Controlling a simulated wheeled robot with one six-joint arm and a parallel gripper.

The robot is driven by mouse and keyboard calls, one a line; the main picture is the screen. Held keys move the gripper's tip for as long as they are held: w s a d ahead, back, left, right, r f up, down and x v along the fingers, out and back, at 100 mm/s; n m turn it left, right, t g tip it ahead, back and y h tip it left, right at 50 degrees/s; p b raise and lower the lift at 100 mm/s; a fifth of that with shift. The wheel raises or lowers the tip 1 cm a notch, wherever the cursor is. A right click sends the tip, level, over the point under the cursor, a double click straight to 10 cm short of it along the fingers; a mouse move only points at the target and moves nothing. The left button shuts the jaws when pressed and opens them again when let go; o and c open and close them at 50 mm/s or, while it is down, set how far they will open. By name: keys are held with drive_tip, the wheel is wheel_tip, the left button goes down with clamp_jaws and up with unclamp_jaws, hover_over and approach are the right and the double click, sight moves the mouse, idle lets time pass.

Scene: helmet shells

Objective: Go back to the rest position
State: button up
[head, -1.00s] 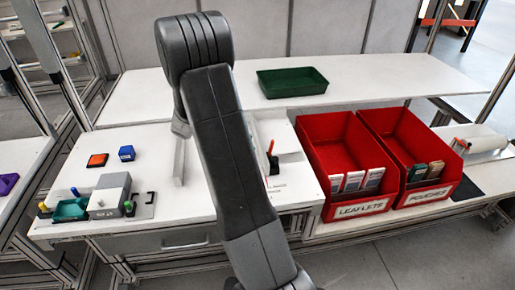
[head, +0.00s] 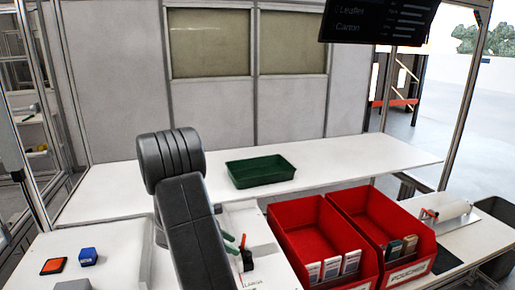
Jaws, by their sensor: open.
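My dark grey arm rises from the bottom of the head view, bent at a rounded ribbed joint in front of the white bench. My gripper does not show; it is out of sight beyond or behind the arm links. No object is seen held.
A green tray (head: 261,172) sits on the raised white shelf (head: 350,160). Red bins of leaflets (head: 318,236) and pouches (head: 385,228) stand right of my arm. Orange (head: 53,266) and blue (head: 88,256) blocks lie at lower left. A screen (head: 378,22) hangs at upper right.

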sight(250, 252)
drive_tip(key=x, duration=0.7)
drive_tip(key=shift+p, duration=0.3)
drive_tip(key=shift+w+d, duration=0.15)
drive_tip(key=shift+d, duration=0.3)
